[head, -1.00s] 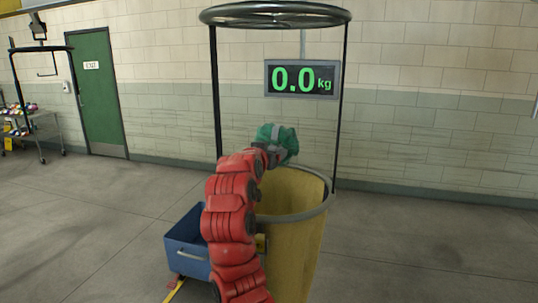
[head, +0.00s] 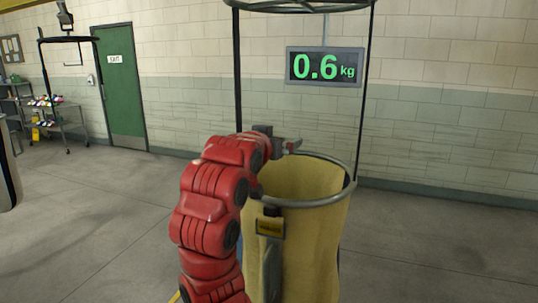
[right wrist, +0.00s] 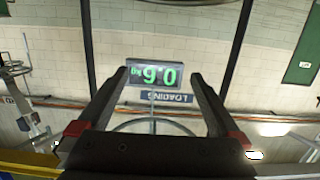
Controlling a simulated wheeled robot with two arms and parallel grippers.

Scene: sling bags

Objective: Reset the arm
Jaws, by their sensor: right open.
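My red right arm rises from the bottom of the head view, and its gripper (head: 285,146) is over the near-left part of the rim of a yellow sling bag (head: 310,240). In the right wrist view the right gripper (right wrist: 161,80) has its two dark fingers wide apart with nothing between them. The bag hangs open from a grey ring (head: 318,201). My left gripper is not in view.
A scale display (head: 324,67) behind the bag reads 0.6 kg; it shows upside down in the right wrist view (right wrist: 154,75). Dark frame posts (head: 364,110) flank the bag. A trolley with colourful items (head: 56,115) stands far left by a green door (head: 119,85). Floor right of the bag is clear.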

